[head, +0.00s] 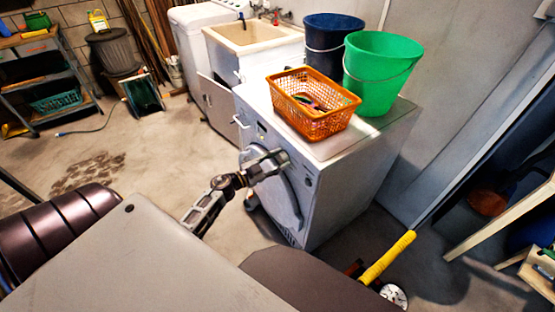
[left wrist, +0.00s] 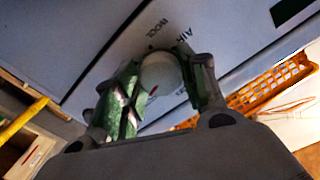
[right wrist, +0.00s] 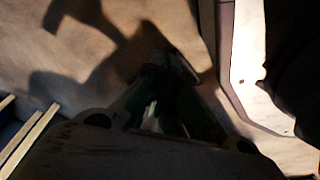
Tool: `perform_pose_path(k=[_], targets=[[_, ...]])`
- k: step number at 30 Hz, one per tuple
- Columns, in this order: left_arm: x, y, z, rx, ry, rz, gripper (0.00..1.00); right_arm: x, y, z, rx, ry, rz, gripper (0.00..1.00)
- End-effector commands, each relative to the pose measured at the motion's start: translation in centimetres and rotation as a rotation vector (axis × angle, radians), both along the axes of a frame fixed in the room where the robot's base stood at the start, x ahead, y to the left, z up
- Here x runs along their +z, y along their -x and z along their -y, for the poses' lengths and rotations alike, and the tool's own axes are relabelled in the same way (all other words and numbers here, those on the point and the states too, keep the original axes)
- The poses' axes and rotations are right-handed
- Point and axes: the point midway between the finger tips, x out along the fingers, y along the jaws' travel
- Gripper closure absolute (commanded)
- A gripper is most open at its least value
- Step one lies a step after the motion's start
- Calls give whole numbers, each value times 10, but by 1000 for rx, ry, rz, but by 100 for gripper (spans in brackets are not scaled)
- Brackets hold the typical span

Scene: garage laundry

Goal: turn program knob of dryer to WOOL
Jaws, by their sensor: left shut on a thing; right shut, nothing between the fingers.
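The white dryer (head: 338,193) stands in the middle of the head view. My left gripper (head: 276,160) is at the upper part of its front panel. In the left wrist view, the round pale program knob (left wrist: 160,72) sits between the fingers of my left gripper (left wrist: 162,90), which are shut on it. The printed words WOOL and AIR show on the panel beside the knob. The knob is hidden behind the gripper in the head view. My right gripper (right wrist: 168,75) is shut and empty, in shadow above the floor.
An orange basket (head: 312,122), a green bucket (head: 378,82) and a dark blue bucket (head: 330,38) stand on the dryer. A sink (head: 255,36) is behind it. A yellow-handled tool (head: 388,258) is on the right near my body. Floor at left is open.

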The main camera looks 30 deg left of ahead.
Motion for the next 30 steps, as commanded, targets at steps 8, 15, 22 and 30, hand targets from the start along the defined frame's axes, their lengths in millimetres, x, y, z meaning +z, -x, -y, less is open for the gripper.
perform_pose_path(k=[8,15,22,30], targets=[[1,0,-1,0,-150,61,82,-10,10,8,-1,5,8,100],[1,0,-1,0,-288,118,82,-16,17,13,-2,8,12,100],[1,0,-2,0,-425,175,82,-17,20,14,0,9,12,100],[1,0,-1,-1,-598,247,82,-18,20,14,0,9,11,100]])
